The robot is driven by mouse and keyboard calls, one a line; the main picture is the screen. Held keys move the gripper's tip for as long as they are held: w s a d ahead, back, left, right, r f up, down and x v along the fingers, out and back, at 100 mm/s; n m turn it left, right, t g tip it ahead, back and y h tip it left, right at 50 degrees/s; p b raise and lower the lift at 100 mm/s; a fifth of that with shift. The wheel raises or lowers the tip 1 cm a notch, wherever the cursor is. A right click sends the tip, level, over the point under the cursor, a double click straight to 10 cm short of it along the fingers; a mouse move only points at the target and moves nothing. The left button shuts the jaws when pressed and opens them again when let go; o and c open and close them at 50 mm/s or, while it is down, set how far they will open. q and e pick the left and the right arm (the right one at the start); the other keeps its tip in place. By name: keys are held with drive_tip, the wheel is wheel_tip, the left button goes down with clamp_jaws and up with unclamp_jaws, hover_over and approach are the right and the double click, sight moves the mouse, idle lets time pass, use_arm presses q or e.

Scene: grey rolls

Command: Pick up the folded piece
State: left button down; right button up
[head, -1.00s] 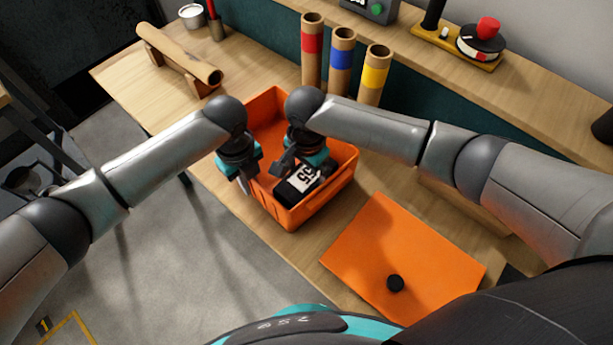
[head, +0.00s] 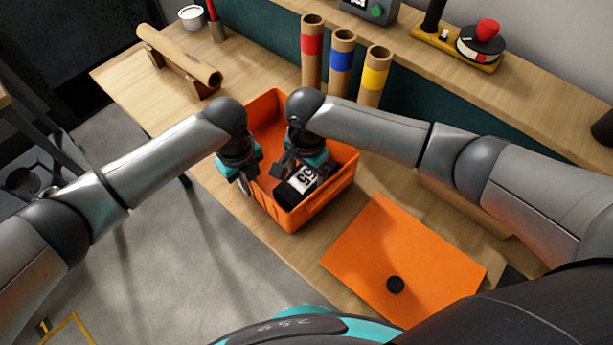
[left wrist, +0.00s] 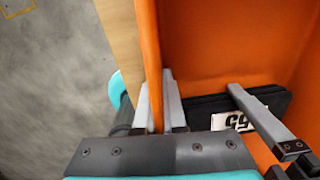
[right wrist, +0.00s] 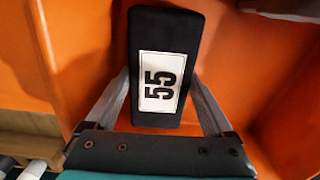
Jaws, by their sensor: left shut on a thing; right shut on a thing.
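The folded piece (head: 292,190) is a black block-like bundle with a white label reading 55. It is at the orange bin (head: 325,205), within its walls as seen from above. My right gripper (head: 297,170) is shut on it; in the right wrist view the fingers press both long sides of the folded piece (right wrist: 165,30). My left gripper (head: 246,184) is shut on the bin's left wall; in the left wrist view the wall (left wrist: 149,50) runs between its fingers. The piece's underside is hidden, so its height above the bin floor is unclear.
An orange lid (head: 400,250) with a black knob lies on the bench right of the bin. Red, blue and yellow banded tubes (head: 342,65) stand behind the bin. A brown roll (head: 180,55) rests on a holder at the back left.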

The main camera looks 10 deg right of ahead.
sight(306, 177)
wheel_tip(306, 177, up, 18)
idle(0.4)
use_arm(q)
drive_tip(key=c, duration=0.9)
unclamp_jaws()
drive_tip(key=shift+r, duration=0.15)
wheel_tip(306, 177, up, 12)
drive_tip(key=shift+f, duration=0.1)
drive_tip(key=shift+s, duration=0.1)
use_arm(e)
drive_tip(key=shift+s, duration=0.1)
